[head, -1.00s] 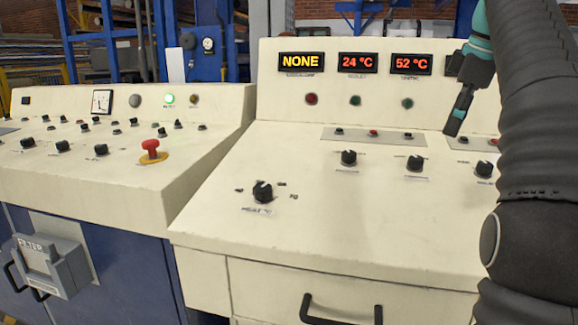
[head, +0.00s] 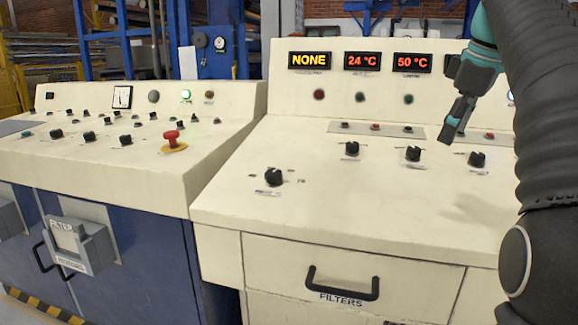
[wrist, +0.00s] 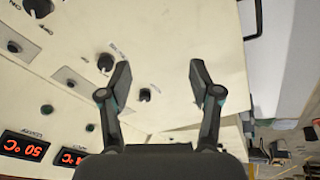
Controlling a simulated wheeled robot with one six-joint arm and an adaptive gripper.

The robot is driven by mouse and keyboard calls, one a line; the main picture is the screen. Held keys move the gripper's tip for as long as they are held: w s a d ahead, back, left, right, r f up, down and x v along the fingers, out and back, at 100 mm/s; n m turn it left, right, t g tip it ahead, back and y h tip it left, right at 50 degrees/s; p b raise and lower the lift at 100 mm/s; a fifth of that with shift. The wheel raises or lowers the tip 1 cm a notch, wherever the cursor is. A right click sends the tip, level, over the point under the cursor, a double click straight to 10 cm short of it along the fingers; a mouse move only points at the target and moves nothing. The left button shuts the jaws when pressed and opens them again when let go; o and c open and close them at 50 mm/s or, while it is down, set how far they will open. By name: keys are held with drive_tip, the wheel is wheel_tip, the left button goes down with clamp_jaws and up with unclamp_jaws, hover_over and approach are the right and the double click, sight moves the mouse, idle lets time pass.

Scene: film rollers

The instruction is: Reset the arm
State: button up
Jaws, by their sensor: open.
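My gripper (head: 457,119) is at the right of the head view, above the sloped panel of the cream console (head: 330,210). In the wrist view my gripper (wrist: 160,85) has its two fingers spread apart with nothing between the tips. The console panel (wrist: 185,40) lies beyond them, and a black knob (wrist: 144,94) shows between the fingers, beyond them. My dark arm covers the right side of the console in the head view.
Black knobs (head: 352,148) and a selector knob (head: 273,176) stick up from the console. Displays (head: 412,62) read NONE, 24 °C and 50 °C. A red mushroom button (head: 172,138) is on the left console. A FILTERS drawer (head: 400,270) is shut below.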

drive_tip(key=s+a+f+m, duration=0.3)
drive_tip(key=s+f, duration=0.4)
drive_tip(key=f, duration=0.3)
drive_tip(key=s+a+f+m+t, duration=0.1)
drive_tip(key=s+a+f+m, duration=0.2)
drive_tip(key=s+a+f, duration=0.3)
drive_tip(key=s+a+f+m, duration=0.3)
drive_tip(key=s+f, duration=0.6)
drive_tip(key=f, duration=0.6)
drive_tip(key=shift+s+a+f+t+h, duration=0.2)
drive_tip(key=shift+s+a+t+h, duration=0.15)
drive_tip(key=shift+a, duration=0.9)
